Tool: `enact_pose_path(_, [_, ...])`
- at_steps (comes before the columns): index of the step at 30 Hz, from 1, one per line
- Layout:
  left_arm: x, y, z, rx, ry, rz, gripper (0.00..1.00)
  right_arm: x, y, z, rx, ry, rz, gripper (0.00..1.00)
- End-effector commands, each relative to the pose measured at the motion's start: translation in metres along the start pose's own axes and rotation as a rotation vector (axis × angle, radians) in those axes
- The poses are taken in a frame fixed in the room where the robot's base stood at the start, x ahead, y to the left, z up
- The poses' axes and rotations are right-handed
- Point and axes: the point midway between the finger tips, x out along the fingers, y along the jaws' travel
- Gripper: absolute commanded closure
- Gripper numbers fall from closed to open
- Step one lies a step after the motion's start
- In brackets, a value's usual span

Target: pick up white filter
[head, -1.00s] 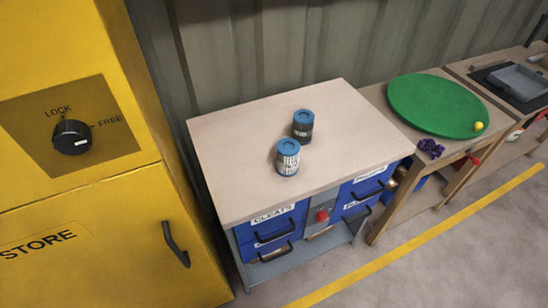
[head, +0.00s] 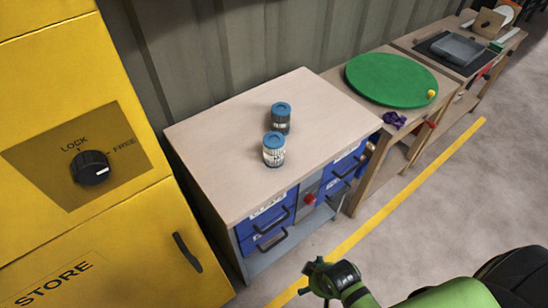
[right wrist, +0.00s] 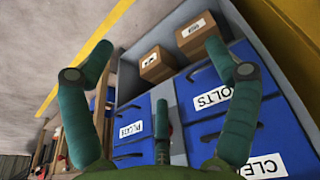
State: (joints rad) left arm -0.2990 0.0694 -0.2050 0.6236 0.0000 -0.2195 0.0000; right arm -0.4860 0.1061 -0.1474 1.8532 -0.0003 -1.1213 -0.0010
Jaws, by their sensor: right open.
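The white filter (head: 274,149), a small can with a blue cap and white printed side, stands upright near the middle of the wooden-topped bench (head: 225,180). A dark can with a blue cap (head: 281,118) stands just behind it. My right gripper (head: 318,272) is low in the head view, in front of the bench and well away from the cans. In the right wrist view its green fingers (right wrist: 158,75) are spread open with nothing between them, facing the blue drawers. My left gripper is not in view.
Blue drawers (right wrist: 207,90) with labels and cardboard boxes (right wrist: 157,64) sit under the bench top. A yellow cabinet (head: 100,230) stands at the left. A round green board (head: 385,82), a small yellow ball (head: 431,94) and a purple item (head: 395,120) lie to the right.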

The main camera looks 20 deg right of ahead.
Motion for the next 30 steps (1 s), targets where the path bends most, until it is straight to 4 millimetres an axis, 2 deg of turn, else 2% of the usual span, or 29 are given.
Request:
enact_pose_path(1, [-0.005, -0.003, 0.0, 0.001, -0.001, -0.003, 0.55, -0.024, 0.001, -0.011, -0.003, 0.016, 0.003, 0.12])
enact_pose_path(3, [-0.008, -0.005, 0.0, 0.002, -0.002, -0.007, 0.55, -0.05, 0.003, -0.022, -0.016, 0.03, 0.008, 0.12])
enact_pose_path(7, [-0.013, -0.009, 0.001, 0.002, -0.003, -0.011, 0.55, -0.097, 0.006, -0.042, -0.093, 0.068, 0.031, 0.12])
enact_pose_path(10, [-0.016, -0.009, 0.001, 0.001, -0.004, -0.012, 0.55, -0.129, 0.011, -0.064, -0.262, 0.116, 0.084, 0.12])
enact_pose_path(15, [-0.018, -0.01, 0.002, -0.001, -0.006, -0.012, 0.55, -0.146, 0.017, -0.098, -0.588, 0.171, 0.198, 0.12])
enact_pose_path(20, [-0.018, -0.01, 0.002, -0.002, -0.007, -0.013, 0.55, -0.153, 0.021, -0.135, -0.955, 0.198, 0.35, 0.12])
enact_pose_path(26, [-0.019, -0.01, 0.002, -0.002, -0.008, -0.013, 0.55, -0.162, 0.021, -0.199, -1.583, 0.145, 0.663, 0.12])
enact_pose_path(30, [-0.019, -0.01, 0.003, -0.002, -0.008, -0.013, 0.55, -0.171, 0.014, -0.243, -2.024, 0.012, 0.925, 0.12])
